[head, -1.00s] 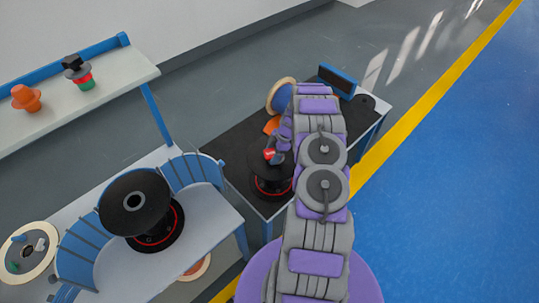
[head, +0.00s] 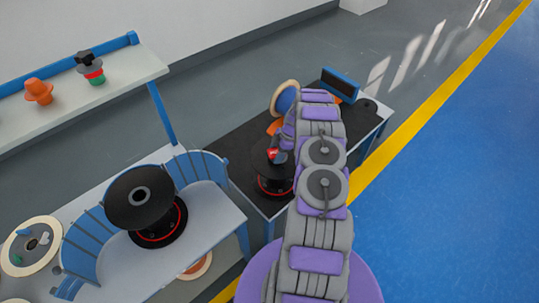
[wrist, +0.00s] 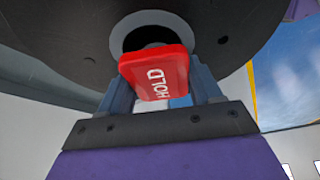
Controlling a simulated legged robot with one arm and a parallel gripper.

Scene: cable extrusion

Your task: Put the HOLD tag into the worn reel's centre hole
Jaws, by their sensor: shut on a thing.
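The red HOLD tag (wrist: 157,72) is between the fingers of my gripper (wrist: 165,95), which is shut on it. In the wrist view the tag overlaps the lower edge of a pale-rimmed centre hole (wrist: 150,28) in a dark reel flange (wrist: 225,20). I cannot tell whether any of the tag is inside the hole. In the head view the tag (head: 276,154) shows as a small red spot over the black reel (head: 262,165) with a red ring, left of my arm. My arm hides part of that reel. Whether it is worn cannot be seen.
Another black reel (head: 139,198) stands on the pale bench (head: 215,222) at left, inside a blue slatted fence (head: 90,243). Blue floor at right is clear.

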